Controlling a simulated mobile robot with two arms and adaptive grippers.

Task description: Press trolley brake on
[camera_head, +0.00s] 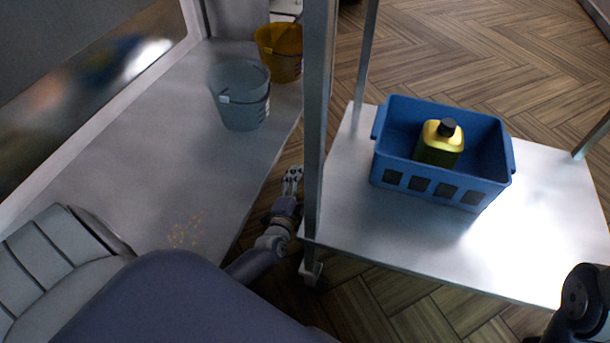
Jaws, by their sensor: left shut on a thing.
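The trolley shows as a pale metal shelf (410,240) with upright grey posts, the nearest post (316,130) standing left of it. A caster (311,270) shows under the shelf's near left corner; its brake is too small and dark to make out. My left gripper (292,176) is low in the gap just left of the near post, above and behind the caster in the picture. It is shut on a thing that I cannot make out. Part of my right arm (585,292) shows at the lower right edge; its gripper is out of view.
A blue crate (445,187) holding a yellow bottle with a black cap (440,143) stands on the trolley shelf. On the metal counter (140,160) at left are a grey bucket (240,95), a yellow bucket (280,50) and crumbs (185,233). Wooden floor (450,40) lies open behind the trolley.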

